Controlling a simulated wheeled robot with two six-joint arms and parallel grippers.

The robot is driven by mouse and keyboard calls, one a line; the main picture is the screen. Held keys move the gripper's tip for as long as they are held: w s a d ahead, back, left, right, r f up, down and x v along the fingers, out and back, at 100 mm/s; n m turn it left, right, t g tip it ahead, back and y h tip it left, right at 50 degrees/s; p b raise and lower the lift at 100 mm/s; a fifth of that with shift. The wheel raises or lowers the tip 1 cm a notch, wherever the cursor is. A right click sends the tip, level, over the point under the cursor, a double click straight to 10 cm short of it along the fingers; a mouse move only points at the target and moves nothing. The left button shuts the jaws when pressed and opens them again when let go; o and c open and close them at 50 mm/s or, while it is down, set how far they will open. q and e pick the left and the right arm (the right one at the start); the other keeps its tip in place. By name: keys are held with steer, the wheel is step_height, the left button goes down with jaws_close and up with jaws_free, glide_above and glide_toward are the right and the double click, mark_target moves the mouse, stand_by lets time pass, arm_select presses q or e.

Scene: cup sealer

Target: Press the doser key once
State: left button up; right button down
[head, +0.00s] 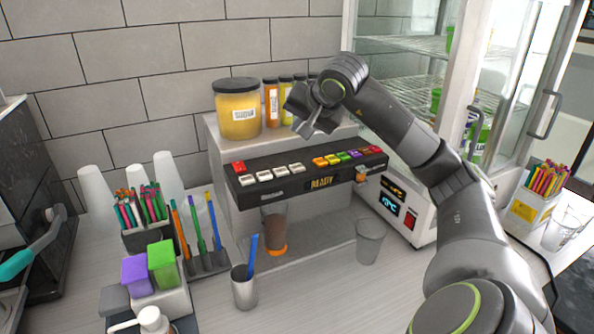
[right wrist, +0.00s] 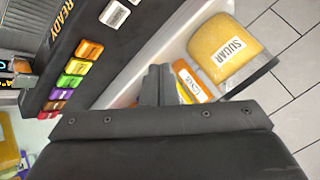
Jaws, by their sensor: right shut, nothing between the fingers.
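The doser is a dark panel (head: 290,190) with a row of keys and a READY display (head: 321,183). White keys (head: 264,175) and a red key (head: 238,167) are on its left; coloured keys (head: 337,159) are on its right. My right gripper (head: 306,131) is shut and empty, above and behind the panel near its middle. In the right wrist view, the closed fingertips (right wrist: 155,85) are apart from the keys (right wrist: 78,75), over the shelf side by the jars. A cup with brown contents (head: 275,230) stands under the panel. My left gripper is out of view.
A yellow sugar jar (head: 238,108) and several bottles (head: 272,103) stand on top behind the panel. An empty clear cup (head: 369,242) and a metal cup with a blue stick (head: 244,288) stand in front. A glass-door cabinet (head: 440,60) is at the right.

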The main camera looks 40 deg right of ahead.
mark_target(299, 169)
step_height(299, 169, down, 7)
steer(key=b, duration=0.5)
steer(key=shift+f, duration=0.1)
stand_by(1.4)
steer(key=shift+f+b, duration=0.4)
steer(key=shift+b, duration=0.05)
steer(key=shift+f+b, duration=0.4)
stand_by(0.8)
steer(key=shift+r, duration=0.1)
steer(key=shift+r+p, duration=0.6)
steer(key=shift+r, duration=0.15)
steer(key=shift+r+p, duration=1.9)
steer(key=shift+r, duration=0.6)
